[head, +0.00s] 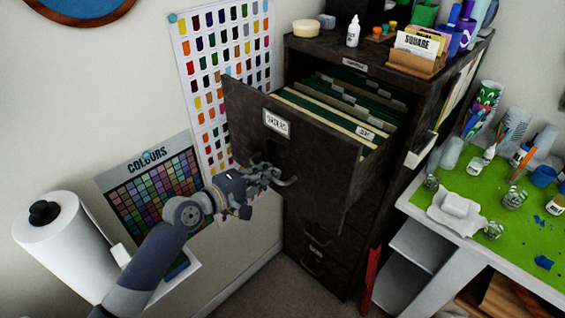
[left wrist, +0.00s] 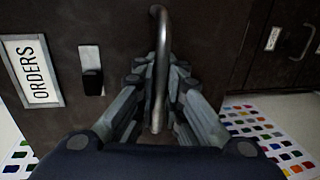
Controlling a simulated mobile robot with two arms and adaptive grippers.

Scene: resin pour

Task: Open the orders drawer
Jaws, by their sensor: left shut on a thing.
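The orders drawer (head: 308,133) is the top drawer of a dark metal filing cabinet (head: 318,226). In the head view it stands far out from the cabinet, and green hanging folders (head: 340,105) show inside. Its front carries a white label (head: 276,122), which reads ORDERS in the left wrist view (left wrist: 33,72). My left gripper (head: 273,177) is at the drawer front, below the label. In the left wrist view its fingers are shut around the curved metal handle (left wrist: 158,65). My right gripper is not in view.
The cabinet top holds a white bottle (head: 353,32), a card holder (head: 417,62) and several small items. A green-topped table (head: 525,205) with jars stands at the right. A paper towel roll (head: 64,240) stands at the left. Colour charts (head: 150,190) hang on the wall beside the drawer.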

